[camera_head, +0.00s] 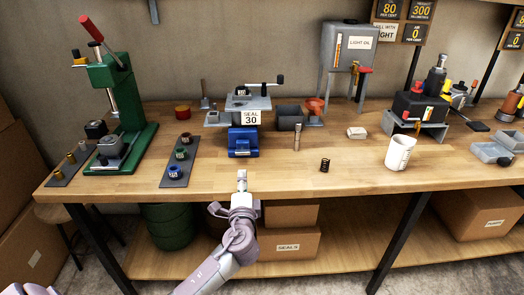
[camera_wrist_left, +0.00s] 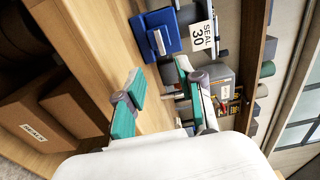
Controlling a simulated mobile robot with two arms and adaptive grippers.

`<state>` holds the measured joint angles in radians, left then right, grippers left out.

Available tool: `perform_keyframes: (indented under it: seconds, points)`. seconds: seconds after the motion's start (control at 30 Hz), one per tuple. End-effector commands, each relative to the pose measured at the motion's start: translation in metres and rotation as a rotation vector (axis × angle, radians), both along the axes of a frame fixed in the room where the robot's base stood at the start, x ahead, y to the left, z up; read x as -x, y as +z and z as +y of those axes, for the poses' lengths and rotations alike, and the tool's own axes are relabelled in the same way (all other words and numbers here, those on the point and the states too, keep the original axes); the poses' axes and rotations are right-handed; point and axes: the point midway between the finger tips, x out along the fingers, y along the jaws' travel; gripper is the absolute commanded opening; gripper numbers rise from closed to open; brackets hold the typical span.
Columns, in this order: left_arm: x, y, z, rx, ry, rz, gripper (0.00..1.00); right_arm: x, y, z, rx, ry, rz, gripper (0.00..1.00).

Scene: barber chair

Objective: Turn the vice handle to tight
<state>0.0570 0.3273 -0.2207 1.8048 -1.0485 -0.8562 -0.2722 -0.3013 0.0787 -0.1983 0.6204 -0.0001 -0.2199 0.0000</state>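A grey vice-like fixture (camera_head: 262,103) stands on the bench left of centre in the head view. A crank handle with a dark knob (camera_head: 280,79) is on its top. A white SEAL 30 sign (camera_head: 251,118) hangs on its front, above a blue block (camera_head: 243,143); the sign (camera_wrist_left: 203,36) and blue block (camera_wrist_left: 166,50) also show in the left wrist view. My left gripper (camera_head: 242,178) is at the bench's front edge, before the blue block and apart from it. In the left wrist view its teal-padded fingers (camera_wrist_left: 160,70) are spread and empty. My right gripper is out of view.
A green press (camera_head: 135,105) and a dark strip with coloured rings (camera_head: 177,172) stand to the left. A grey bin (camera_head: 290,117), metal cylinder (camera_head: 297,137), black spring (camera_head: 325,165) and white cup (camera_head: 399,153) stand to the right. The front bench top near my gripper is clear.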

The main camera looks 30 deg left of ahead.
Motion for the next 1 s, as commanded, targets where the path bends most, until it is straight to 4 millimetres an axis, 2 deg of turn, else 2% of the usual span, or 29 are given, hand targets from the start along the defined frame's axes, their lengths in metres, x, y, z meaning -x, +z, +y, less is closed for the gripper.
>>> perform_keyframes:
  seconds: [0.17,0.5,0.7,1.0]
  points:
    - [-0.016,0.003,0.010,-0.008,0.001,-0.001,0.38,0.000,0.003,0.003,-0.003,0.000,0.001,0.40]
    - [-0.077,0.002,0.047,-0.007,0.001,0.001,0.38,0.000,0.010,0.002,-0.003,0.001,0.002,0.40]
    - [-0.104,0.000,0.064,-0.004,0.001,0.001,0.38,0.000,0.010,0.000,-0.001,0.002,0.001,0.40]
    - [-0.117,0.000,0.072,-0.003,-0.001,0.001,0.38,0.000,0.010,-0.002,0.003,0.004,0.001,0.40]
